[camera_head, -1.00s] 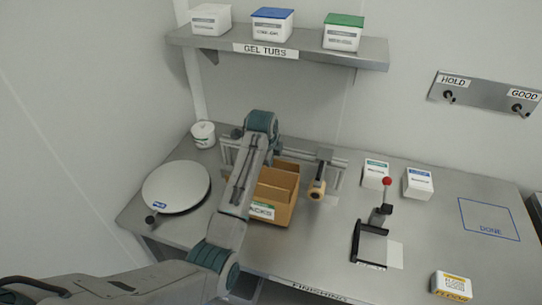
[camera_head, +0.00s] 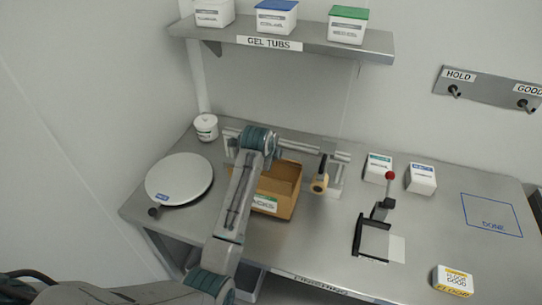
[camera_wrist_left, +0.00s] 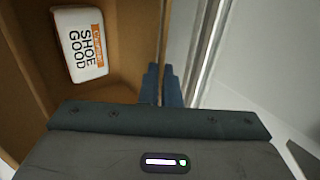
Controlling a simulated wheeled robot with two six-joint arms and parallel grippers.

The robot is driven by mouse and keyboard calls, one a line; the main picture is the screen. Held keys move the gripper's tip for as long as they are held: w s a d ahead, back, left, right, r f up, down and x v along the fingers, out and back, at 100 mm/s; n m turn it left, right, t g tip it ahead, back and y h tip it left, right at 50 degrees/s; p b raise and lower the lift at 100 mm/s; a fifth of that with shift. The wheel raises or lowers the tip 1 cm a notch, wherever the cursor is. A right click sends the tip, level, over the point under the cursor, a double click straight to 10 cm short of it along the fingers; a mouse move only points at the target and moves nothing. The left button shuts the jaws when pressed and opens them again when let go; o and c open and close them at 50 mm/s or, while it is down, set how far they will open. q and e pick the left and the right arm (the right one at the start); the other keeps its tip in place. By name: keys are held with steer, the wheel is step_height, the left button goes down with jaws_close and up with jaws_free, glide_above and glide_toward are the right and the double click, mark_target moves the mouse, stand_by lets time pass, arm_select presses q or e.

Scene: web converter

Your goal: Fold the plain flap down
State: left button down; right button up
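An open brown cardboard box (camera_head: 283,190) with a label on its front stands on the steel bench, below and partly behind my left arm. Its far left part is hidden by the arm. Which flap is plain is unclear. My right gripper is out of view.
A round plate (camera_head: 180,178) is left. A red-knobbed lever fixture (camera_head: 380,215) and white cartons (camera_head: 421,179) stand right. A shelf (camera_head: 355,40) hangs above.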

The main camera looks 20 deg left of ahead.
arm_select(q)
steer(key=c, duration=1.8)
jaws_free()
steer(key=shift+r, duration=0.1)
steer(key=shift+c, duration=0.2)
steer(key=b+v, duration=0.3)
steer(key=v, duration=0.7)
steer(key=shift+s+r+b, duration=0.2)
steer(key=shift+r+b, duration=0.1)
steer(key=shift+b, duration=0.05)
